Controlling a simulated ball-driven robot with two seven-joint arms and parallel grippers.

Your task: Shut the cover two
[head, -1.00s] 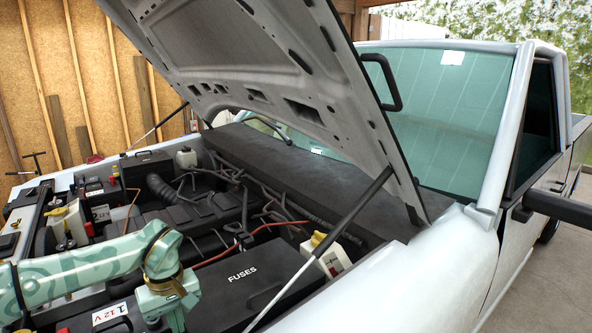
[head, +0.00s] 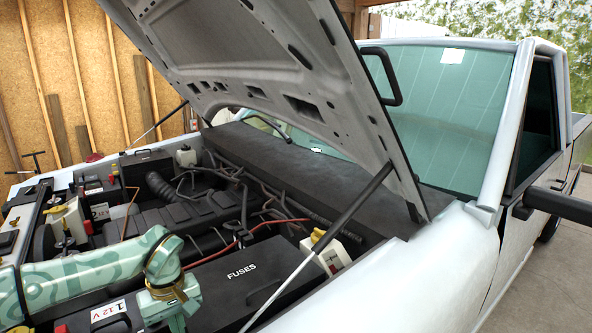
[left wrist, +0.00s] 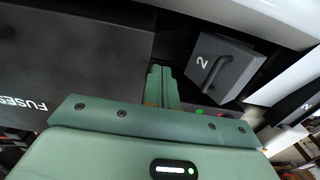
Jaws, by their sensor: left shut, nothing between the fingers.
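In the left wrist view a grey cover (left wrist: 223,66) marked 2, with a dark bar handle, lies just right of my left gripper (left wrist: 160,70). It sits at an angle; I cannot tell how far open it is. The green fingers are shut and empty, between the cover and the dark fuse box (left wrist: 60,60), with a small gap to the cover. In the head view my left wrist (head: 172,292) is beside the fuse box (head: 240,290); its fingertips are below the picture. I cannot make out the grey cover there. My right gripper is not in view.
The hood (head: 260,70) is raised on struts (head: 335,235) over the engine bay. A white, yellow-capped reservoir (head: 325,252) stands behind the fuse box. Small green (left wrist: 204,112) and red lights show beside cover 2.

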